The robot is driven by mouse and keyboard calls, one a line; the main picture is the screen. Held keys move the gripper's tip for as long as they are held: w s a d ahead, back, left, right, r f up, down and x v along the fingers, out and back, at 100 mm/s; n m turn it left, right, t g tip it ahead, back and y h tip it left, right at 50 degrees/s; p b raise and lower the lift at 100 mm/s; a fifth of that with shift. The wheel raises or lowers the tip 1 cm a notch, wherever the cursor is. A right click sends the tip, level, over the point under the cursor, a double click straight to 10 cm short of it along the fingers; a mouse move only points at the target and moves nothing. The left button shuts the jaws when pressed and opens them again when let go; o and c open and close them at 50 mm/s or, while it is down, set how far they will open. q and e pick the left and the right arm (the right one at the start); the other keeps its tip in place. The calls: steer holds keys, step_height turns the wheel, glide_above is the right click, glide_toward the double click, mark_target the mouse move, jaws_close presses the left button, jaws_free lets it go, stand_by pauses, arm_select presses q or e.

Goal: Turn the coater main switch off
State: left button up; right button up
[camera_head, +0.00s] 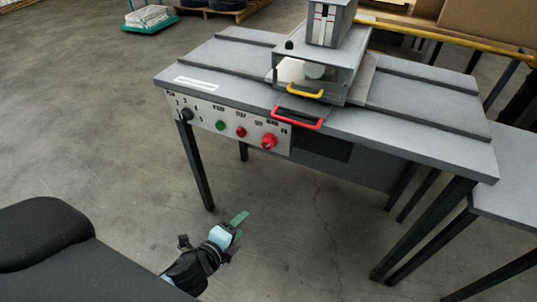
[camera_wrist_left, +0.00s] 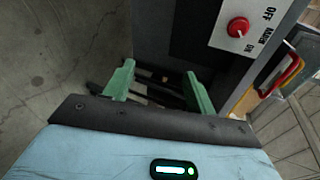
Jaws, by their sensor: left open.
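The coater (camera_head: 330,110) is a grey table-like machine with a light control panel (camera_head: 205,110) on its front. The main switch (camera_head: 269,141) is a red knob at the panel's right end. It also shows at the upper right of the left wrist view (camera_wrist_left: 239,27), between the OFF and ON labels; I cannot tell which way it points. My left gripper (camera_head: 239,222) has green fingers and is out in front of the panel, lower in the picture and apart from it. In the left wrist view the fingers (camera_wrist_left: 158,88) are spread with nothing between them. My right gripper is not in view.
The panel also has a black selector knob (camera_head: 187,114), a green button (camera_head: 220,125) and a smaller red button (camera_head: 241,131). The floor before the coater is clear.

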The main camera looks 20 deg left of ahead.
arm_select(q)
steer(key=w+a+r+m+t+b, duration=0.25)
steer(key=w+m, duration=0.25)
steer(key=w, duration=0.3)
steer(key=m+t+b, duration=0.2)
steer(key=m+b, duration=0.1)
steer(key=m, duration=0.3)
glide_toward(266, 146)
steer(key=w, duration=0.2)
steer(key=shift+w+d+f+b, duration=0.1)
steer(key=shift+w+d+b, duration=0.1)
steer(key=shift+w, duration=1.65)
steer(key=shift+w+d+b, duration=0.1)
steer(key=shift+w+b, duration=0.05)
steer(key=shift+w, duration=1.7)
steer(key=c, duration=0.8)
